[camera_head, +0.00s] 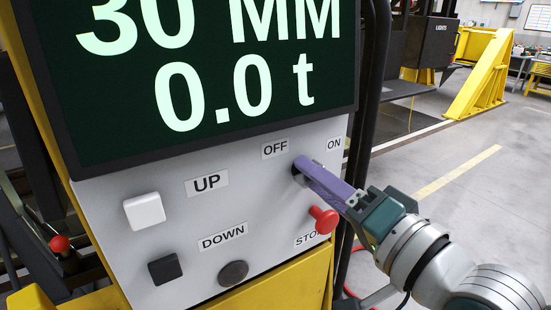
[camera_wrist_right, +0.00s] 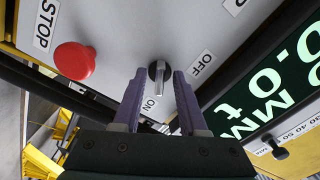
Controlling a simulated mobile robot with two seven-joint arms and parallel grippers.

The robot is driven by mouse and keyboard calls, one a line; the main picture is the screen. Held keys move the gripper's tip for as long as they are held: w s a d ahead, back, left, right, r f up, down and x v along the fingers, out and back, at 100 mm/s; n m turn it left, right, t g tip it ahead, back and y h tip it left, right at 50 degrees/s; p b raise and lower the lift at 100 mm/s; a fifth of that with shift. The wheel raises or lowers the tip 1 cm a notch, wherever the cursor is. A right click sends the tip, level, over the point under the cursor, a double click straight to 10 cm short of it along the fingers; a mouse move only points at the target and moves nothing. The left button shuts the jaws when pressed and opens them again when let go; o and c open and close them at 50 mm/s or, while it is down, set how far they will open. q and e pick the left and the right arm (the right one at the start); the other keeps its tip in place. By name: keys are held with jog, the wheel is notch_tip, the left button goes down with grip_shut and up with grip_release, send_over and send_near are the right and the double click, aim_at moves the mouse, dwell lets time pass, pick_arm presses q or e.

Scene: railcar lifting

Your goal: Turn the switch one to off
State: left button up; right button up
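The switch (camera_wrist_right: 158,72) is a round dark knob with a silver lever on the grey panel, between the OFF label (camera_wrist_right: 201,64) and the ON label (camera_wrist_right: 149,104). In the wrist view the lever points down the picture, nearer the ON side. My right gripper (camera_wrist_right: 159,86) has its purple fingers apart, one on each side of the lever, with visible gaps. In the head view my right gripper (camera_head: 306,168) is at the panel below the OFF label (camera_head: 275,148), and its fingers mostly hide the switch. My left gripper is not in view.
A red STOP button (camera_head: 323,219) sits just below the right fingers. A white UP button (camera_head: 144,211), a black DOWN button (camera_head: 165,268) and a dark round knob (camera_head: 233,273) are further left. The display (camera_head: 200,70) above reads 30 MM and 0.0 t. Open floor lies at right.

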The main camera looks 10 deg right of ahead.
grip_shut()
dwell(0.6)
jog(key=shift+n, duration=0.4)
jog(key=shift+n+p, duration=0.35)
jog(key=shift+n, duration=5.15)
